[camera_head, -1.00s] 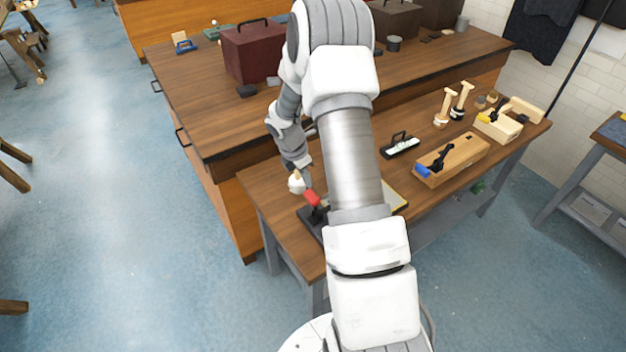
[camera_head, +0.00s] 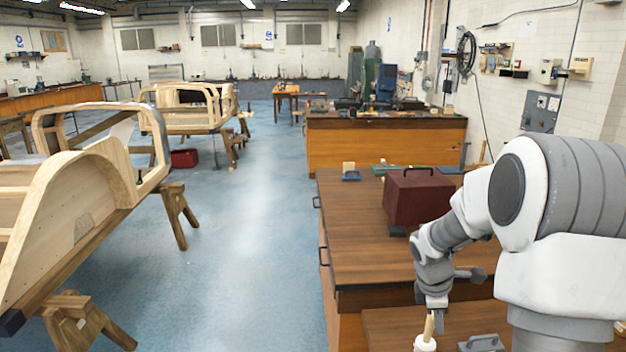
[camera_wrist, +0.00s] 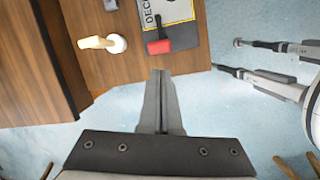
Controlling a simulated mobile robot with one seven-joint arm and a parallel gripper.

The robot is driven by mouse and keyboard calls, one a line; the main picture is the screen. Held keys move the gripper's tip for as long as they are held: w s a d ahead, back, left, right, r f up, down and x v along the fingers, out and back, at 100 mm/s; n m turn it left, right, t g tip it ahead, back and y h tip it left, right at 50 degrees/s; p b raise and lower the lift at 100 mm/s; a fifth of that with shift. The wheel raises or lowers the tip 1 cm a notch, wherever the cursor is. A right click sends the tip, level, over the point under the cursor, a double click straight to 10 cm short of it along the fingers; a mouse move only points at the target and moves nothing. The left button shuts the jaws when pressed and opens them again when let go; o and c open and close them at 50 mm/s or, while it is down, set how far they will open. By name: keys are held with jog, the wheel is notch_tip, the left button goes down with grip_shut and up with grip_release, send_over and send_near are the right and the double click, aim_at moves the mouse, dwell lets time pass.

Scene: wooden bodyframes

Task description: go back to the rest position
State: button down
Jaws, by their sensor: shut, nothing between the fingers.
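My gripper (camera_wrist: 160,75) is shut and empty in the wrist view, with its fingertips together near the wooden table edge. In the head view my gripper (camera_head: 439,328) points down over the near wooden table (camera_head: 392,318), beside a wooden-handled tool with a white base (camera_head: 425,343). That tool also shows in the wrist view (camera_wrist: 104,43), lying apart from my fingers. A red-handled tool (camera_wrist: 159,46) lies on a dark board with lettering (camera_wrist: 182,12), just beyond my fingertips in the wrist view.
A dark red toolbox (camera_head: 416,194) stands on the larger workbench (camera_head: 350,240) behind the near table. Wooden body frames (camera_head: 85,185) on trestles stand at the left. Blue floor (camera_head: 245,250) is open between the frames and the benches.

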jog(key=s+a+r+m+t+y+b, duration=0.1)
jog(key=s+a+r+m+t+b, duration=0.1)
jog(key=s+a+r+m, duration=0.45)
jog(key=s+a+r+m+t+b, duration=0.15)
jog(key=s+a+r+m, duration=0.25)
jog(key=s+r, duration=0.4)
jog(key=s+a+f+m+t+y+b, duration=0.1)
jog(key=s+a+m+y+b, duration=0.1)
jog(key=s, duration=0.7)
jog(key=shift+s+a+f+m, duration=0.15)
jog(key=shift+a+f+m, duration=0.15)
jog(key=shift+a+m, duration=0.7)
jog(key=shift+d+m, duration=0.25)
jog(key=shift+d, duration=0.1)
